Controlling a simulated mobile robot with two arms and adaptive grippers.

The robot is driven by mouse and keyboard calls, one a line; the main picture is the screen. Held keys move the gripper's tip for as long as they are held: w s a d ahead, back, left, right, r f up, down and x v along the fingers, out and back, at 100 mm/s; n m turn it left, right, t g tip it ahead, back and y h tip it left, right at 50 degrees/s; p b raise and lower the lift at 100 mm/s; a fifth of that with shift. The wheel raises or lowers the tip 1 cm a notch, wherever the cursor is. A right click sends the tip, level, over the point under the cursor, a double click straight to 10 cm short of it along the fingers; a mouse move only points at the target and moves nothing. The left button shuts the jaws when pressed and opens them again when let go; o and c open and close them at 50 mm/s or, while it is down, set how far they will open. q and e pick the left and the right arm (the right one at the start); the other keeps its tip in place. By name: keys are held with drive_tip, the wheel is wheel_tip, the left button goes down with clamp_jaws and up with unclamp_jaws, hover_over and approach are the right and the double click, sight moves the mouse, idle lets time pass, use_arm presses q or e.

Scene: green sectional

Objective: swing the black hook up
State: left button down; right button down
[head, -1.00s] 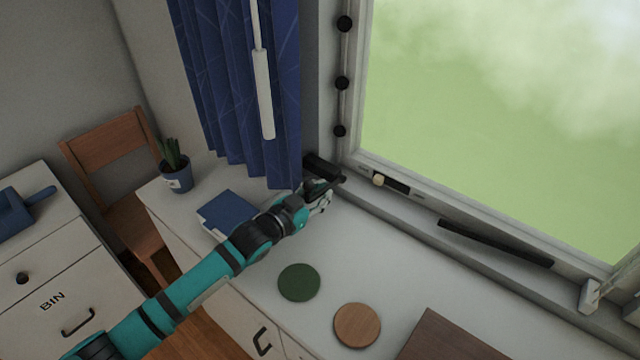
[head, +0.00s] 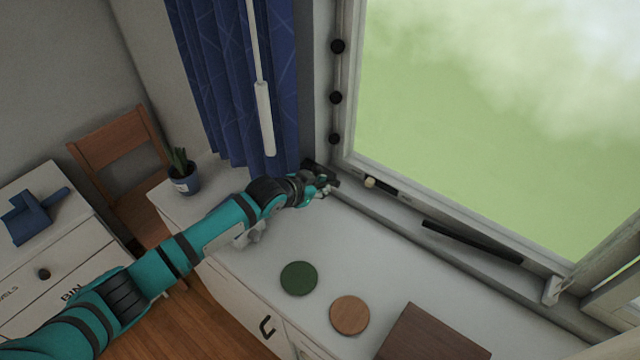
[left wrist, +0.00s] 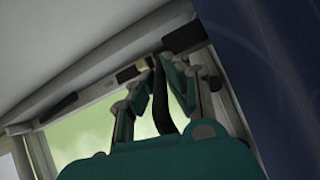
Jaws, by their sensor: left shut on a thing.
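My left gripper (head: 325,186) reaches to the lower left corner of the window, beside the blue curtain. In the left wrist view the gripper (left wrist: 160,62) has its fingertips together around a dark, curved strip (left wrist: 161,100), which appears to be the black hook. The strip runs between the two fingers. In the head view the hook cannot be told apart from the dark fingers and a black block at the corner. That black block (left wrist: 184,38) shows more clearly in the left wrist view, just beyond the fingertips. My right gripper is not in view.
The blue curtain (head: 235,85) hangs left of the gripper. The sill holds a slider with a pale knob (head: 370,183) and a long black handle (head: 470,241). A green disc (head: 299,278), a wooden disc (head: 349,315) and a brown board (head: 430,335) lie on the counter.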

use_arm(q)
drive_tip(key=c, duration=1.4)
unclamp_jaws()
drive_tip(key=shift+r, duration=0.1)
drive_tip(key=shift+o, duration=0.2)
drive_tip(key=shift+w, duration=0.1)
drive_tip(key=shift+a, duration=0.25)
drive_tip(key=v, duration=1.2)
